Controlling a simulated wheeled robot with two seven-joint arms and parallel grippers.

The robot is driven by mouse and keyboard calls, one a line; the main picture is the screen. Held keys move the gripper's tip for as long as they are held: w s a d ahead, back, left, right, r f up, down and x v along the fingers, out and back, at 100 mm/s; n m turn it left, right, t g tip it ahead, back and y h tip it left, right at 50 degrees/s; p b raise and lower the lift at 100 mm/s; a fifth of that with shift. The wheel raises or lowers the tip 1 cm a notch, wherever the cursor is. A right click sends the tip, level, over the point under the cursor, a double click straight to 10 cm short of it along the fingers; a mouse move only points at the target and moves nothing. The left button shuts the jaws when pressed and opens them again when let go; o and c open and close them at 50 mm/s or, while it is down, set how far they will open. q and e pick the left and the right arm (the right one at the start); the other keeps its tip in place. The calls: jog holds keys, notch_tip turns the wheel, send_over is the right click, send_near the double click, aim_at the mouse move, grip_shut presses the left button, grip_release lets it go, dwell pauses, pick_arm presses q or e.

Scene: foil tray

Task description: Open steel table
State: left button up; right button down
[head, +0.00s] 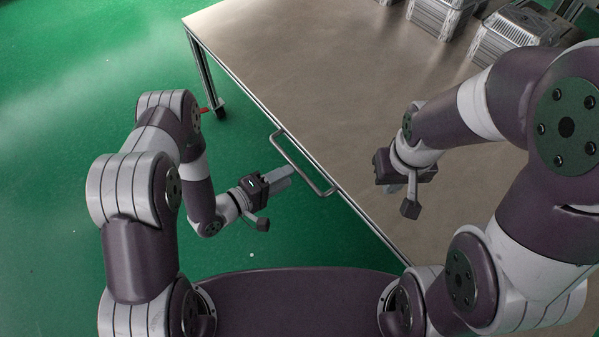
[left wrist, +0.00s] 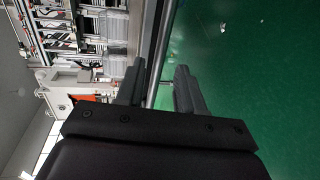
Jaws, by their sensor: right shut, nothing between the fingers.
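The steel table (head: 330,75) has a flat brushed top and fills the upper right of the head view. A grey bar handle (head: 303,166) sticks out from its near left edge. My left gripper (head: 289,174) is just to the left of the handle, its fingers pointing towards it. In the left wrist view its two fingers (left wrist: 158,78) stand apart, with a long metal edge of the table (left wrist: 160,50) seen between them. I cannot tell whether they touch the handle. My right gripper (head: 392,170) is above the tabletop, shut and empty, its fingertips mostly hidden.
Grey ribbed crates (head: 440,14) stand at the far side of the tabletop, with another crate (head: 515,35) to the right. A table leg with a caster (head: 219,110) stands at the far left corner. The green floor (head: 60,70) left of the table is clear.

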aim_at(299, 169)
pick_arm(q)
jog(key=b+x, duration=0.1)
jog(key=x, duration=0.4)
jog(key=shift+w+d, duration=0.1)
jog(key=shift+d, duration=0.2)
jog(key=shift+c, duration=0.3)
grip_shut()
jog(key=shift+a, duration=0.1)
